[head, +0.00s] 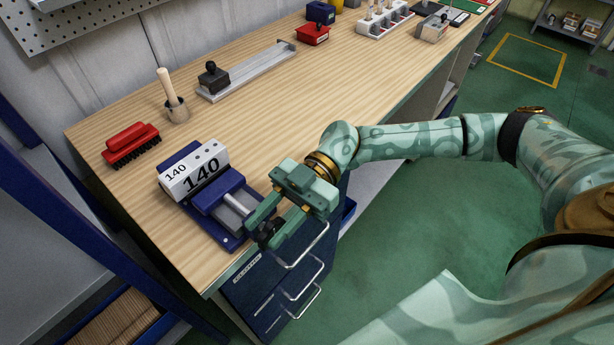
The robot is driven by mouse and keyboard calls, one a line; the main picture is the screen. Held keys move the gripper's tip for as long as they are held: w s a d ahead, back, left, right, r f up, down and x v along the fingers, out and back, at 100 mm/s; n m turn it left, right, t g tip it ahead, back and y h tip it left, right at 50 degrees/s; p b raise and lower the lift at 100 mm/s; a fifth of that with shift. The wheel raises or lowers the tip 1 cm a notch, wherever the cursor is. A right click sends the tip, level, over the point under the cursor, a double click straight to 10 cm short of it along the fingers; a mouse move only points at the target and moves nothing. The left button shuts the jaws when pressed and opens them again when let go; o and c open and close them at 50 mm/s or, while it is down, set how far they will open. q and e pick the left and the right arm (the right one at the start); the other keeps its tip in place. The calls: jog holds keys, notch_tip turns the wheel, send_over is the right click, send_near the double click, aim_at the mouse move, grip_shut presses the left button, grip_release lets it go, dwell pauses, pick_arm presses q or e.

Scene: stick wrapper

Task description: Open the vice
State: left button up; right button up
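The blue vice (229,190) sits at the near edge of the wooden bench. A white block marked 140 (213,172) stands at its jaws; I cannot see how tightly it is held. A bare silver screw (236,204) runs from the vice toward the bench edge and ends in a black knob (268,235). My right gripper (266,233) reaches in from the right, with its green fingers on either side of the knob. The fingers appear closed on the knob and partly hide it. My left gripper is out of view.
A metal rail with a black knob (246,72) lies farther back. Drawer handles (304,247) stick out below my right gripper. The bench middle is clear.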

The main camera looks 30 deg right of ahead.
jog(key=b+v, duration=0.1)
jog(key=v, duration=1.4)
jog(key=shift+w+d, duration=0.2)
jog(key=shift+d, duration=0.1)
jog(key=shift+s, duration=0.1)
